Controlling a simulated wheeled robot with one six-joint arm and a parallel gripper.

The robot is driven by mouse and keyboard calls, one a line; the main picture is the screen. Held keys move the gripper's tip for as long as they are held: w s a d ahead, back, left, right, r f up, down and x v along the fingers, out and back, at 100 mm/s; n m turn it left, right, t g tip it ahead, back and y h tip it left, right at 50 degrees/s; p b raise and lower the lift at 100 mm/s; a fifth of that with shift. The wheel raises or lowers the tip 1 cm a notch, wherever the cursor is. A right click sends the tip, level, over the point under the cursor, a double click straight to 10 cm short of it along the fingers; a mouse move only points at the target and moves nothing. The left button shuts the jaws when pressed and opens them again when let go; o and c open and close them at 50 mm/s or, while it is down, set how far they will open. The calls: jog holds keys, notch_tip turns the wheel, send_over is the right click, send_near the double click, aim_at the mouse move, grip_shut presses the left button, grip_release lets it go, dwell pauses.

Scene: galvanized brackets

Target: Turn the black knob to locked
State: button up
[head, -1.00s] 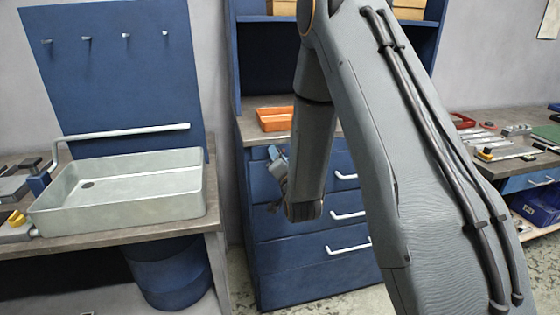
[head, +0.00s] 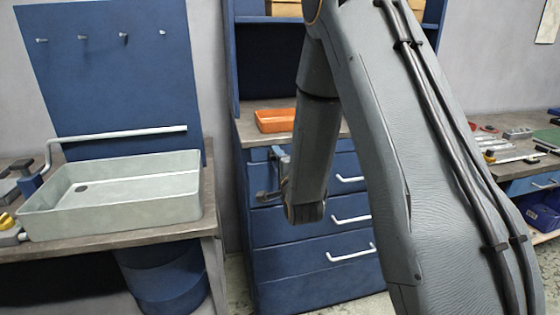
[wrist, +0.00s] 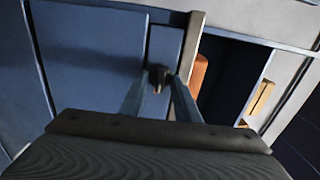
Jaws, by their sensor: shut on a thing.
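The black knob (wrist: 157,74) is a small dark piece on the blue cabinet front, just below the worktop edge in the wrist view. My gripper (wrist: 160,82) has both fingertips at the knob, one on each side, and is shut on it. The fingertips cover part of the knob, and I cannot read its setting or any marking. In the head view my gripper (head: 268,196) is partly hidden behind my arm, at the upper front of the blue drawer cabinet (head: 300,262). The knob cannot be made out there.
An orange tray (head: 275,121) sits on the worktop above the cabinet. White drawer handles (head: 351,219) stick out near my arm. A grey metal basin (head: 110,208) stands on the left bench. Tools (head: 505,155) lie on the right bench.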

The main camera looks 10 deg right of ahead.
dwell(0.5)
jog(key=o, duration=1)
jog(key=shift+s+b, duration=0.9)
jog(key=shift+s, duration=3)
